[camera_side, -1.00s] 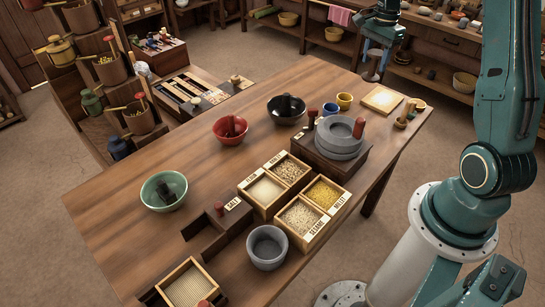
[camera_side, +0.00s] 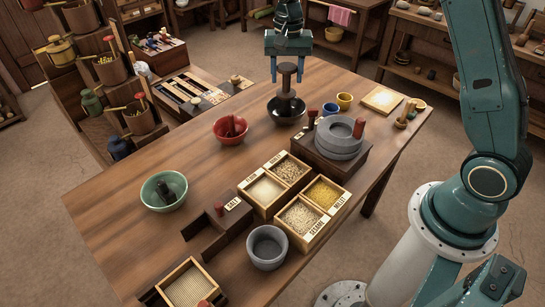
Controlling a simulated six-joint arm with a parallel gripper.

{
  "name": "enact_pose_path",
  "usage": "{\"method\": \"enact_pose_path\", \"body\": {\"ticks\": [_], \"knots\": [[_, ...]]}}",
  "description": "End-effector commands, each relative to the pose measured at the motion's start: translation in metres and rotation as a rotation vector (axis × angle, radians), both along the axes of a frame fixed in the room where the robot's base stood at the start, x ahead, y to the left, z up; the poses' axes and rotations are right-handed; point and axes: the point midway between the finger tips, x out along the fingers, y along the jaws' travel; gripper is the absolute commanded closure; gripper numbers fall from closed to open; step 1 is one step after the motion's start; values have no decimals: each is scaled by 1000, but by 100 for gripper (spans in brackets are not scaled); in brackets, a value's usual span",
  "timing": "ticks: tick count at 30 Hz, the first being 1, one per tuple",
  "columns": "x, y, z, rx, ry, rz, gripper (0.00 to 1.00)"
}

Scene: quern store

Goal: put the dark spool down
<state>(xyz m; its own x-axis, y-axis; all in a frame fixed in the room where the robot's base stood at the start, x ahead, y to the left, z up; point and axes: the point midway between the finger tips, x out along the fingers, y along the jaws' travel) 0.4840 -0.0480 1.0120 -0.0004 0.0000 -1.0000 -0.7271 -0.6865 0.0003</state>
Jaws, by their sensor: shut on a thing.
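The dark spool (camera_side: 287,80) is upright, with a wide disc at its top and another at its bottom. My gripper (camera_side: 287,77) points down with one finger on each side of the spool's upper part, and is shut on it. The spool is in line with the black bowl (camera_side: 286,120) at the back of the table. Its lower disc overlaps the bowl's opening in the side view. I cannot tell whether it is above the bowl, inside it or touching it. The spool hides most of the bowl's inside.
A red bowl (camera_side: 230,139) and a green bowl (camera_side: 164,204) stand to the left. Grain boxes (camera_side: 312,242) stand nearer. The table's back left is clear.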

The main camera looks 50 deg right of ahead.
Motion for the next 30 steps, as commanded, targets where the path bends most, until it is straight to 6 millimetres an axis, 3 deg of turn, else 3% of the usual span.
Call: {"method": "enact_pose_path", "body": {"ticks": [1,6,12,23,30], "knots": [[3,18,0,0,0,59,75],[7,62,0,-1,-1,216,75],[7,91,1,0,-1,322,75],[7,98,-3,0,0,346,75],[6,97,-31,0,4,344,75]]}}
